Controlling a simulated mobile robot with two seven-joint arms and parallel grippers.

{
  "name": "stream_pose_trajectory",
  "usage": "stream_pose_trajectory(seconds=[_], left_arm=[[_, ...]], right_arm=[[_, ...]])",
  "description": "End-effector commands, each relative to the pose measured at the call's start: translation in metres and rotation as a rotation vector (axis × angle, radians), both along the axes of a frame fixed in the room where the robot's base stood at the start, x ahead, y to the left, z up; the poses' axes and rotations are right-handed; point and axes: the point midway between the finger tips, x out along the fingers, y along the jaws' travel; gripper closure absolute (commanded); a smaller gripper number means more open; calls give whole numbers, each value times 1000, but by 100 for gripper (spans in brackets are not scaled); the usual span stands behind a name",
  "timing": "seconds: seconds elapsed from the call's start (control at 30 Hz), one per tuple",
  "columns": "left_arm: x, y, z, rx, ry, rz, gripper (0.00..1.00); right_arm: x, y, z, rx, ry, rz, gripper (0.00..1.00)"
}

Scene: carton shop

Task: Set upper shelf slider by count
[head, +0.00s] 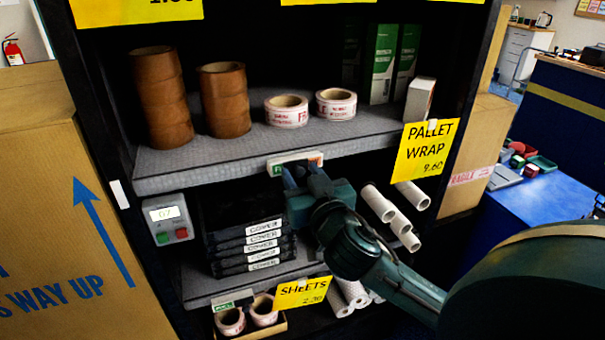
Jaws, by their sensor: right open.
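The upper shelf (215,169) is grey and carries two stacks of brown tape rolls (158,100) (224,105). Two white printed tape rolls (287,111) (336,104) stand to their right. The slider strip (294,160) is on this shelf's front edge, a pale holder with green and reddish parts. My right gripper (303,174) is open, with its fingertips just below and in front of the strip, partly covering it. I cannot tell whether they touch. A lower slider (232,300) with green shows on the lower shelf edge. My left gripper is not in view.
A counter box (167,214) with a small display and green and red buttons hangs on the left post. Black stacked cases (250,250) and white rolls (392,212) sit below. Yellow price cards (426,150) hang at the right. A large carton (60,220) stands left.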

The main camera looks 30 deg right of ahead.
Motion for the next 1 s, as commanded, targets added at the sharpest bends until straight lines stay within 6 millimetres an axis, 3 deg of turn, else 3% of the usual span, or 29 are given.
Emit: stream_pose_trajectory(seconds=[0.3,0.8,1.0], left_arm=[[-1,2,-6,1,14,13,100],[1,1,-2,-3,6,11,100],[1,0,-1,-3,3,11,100]], right_arm=[[3,-1,-1,0,0,0,59],[3,-1,-1,0,0,0,99],[3,-1,-1,0,0,0,100]])
